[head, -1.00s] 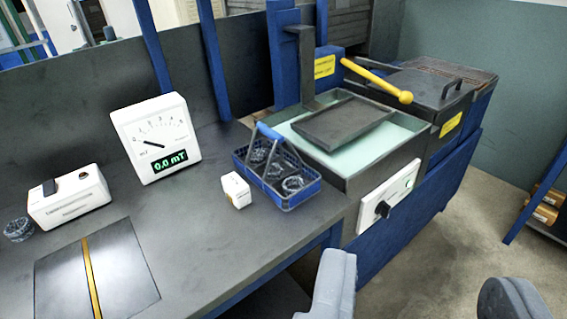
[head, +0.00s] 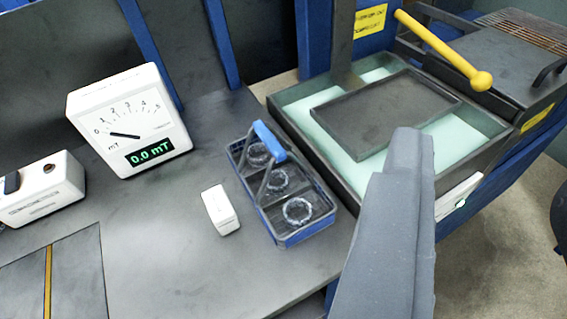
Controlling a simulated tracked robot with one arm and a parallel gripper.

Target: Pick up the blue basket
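The blue basket (head: 262,222) stands upright on the dark bench near its right end. It has a raised grey handle with a blue grip (head: 269,141) and holds 3 ring-shaped parts in a row. One finger of my gripper shows large and grey at the lower right of the head view, to the right of the basket and apart from it in the picture. The other finger is out of view, and nothing shows between the fingers. The basket's whole top is visible.
A small white box (head: 221,210) stands just left of the basket. A meter (head: 130,120) reading 0.0 mT and a white device (head: 40,190) are farther left. Right of the basket is a tank (head: 345,178) with a dark tray (head: 385,112) and a yellow-knobbed lever (head: 440,50).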

